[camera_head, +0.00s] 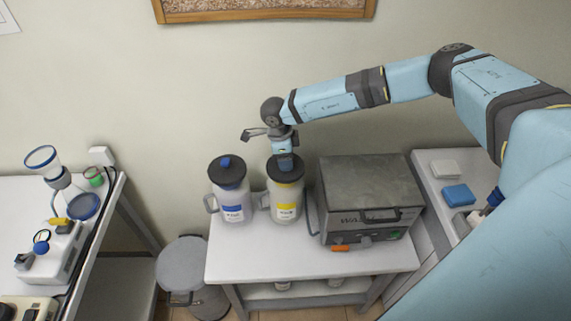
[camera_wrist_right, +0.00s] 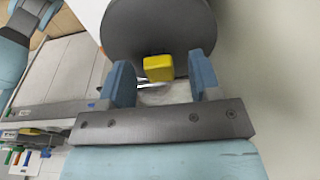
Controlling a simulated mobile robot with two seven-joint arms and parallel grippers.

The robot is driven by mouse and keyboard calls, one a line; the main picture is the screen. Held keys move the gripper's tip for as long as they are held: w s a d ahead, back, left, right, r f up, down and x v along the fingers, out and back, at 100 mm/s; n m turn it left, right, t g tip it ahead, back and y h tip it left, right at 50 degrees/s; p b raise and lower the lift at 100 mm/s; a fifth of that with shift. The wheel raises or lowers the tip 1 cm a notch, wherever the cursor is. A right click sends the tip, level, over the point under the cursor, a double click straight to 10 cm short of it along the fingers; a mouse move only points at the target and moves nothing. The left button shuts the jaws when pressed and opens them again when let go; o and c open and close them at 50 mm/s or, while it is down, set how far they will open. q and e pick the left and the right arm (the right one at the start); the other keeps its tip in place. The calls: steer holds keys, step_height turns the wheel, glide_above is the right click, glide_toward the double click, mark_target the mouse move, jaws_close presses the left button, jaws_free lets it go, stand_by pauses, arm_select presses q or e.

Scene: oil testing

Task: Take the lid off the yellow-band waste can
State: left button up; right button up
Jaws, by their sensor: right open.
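The yellow-band waste can (camera_head: 286,205) stands upright on a small white table, with a pale body and a yellow label. Its dark round lid (camera_head: 297,174) sits on top; it fills the upper part of the right wrist view (camera_wrist_right: 125,28). My right gripper (camera_head: 285,163) is over the lid, pointing down. In the right wrist view, its two blue fingers (camera_wrist_right: 160,75) are apart, with the lid's yellow knob (camera_wrist_right: 158,68) between or just beyond their tips. Gaps show on both sides of the knob. In the head view, the gripper hides the knob. My left gripper is not in view.
A blue-band can (camera_head: 230,202) with a dark lid stands close on the left. A grey metal box appliance (camera_head: 370,190) stands close on the right. A round grey bin (camera_head: 186,265) is on the floor. The table's front strip (camera_head: 270,262) is mostly clear.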

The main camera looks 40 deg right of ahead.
steer(key=c, duration=1)
steer(key=shift+r, duration=0.1)
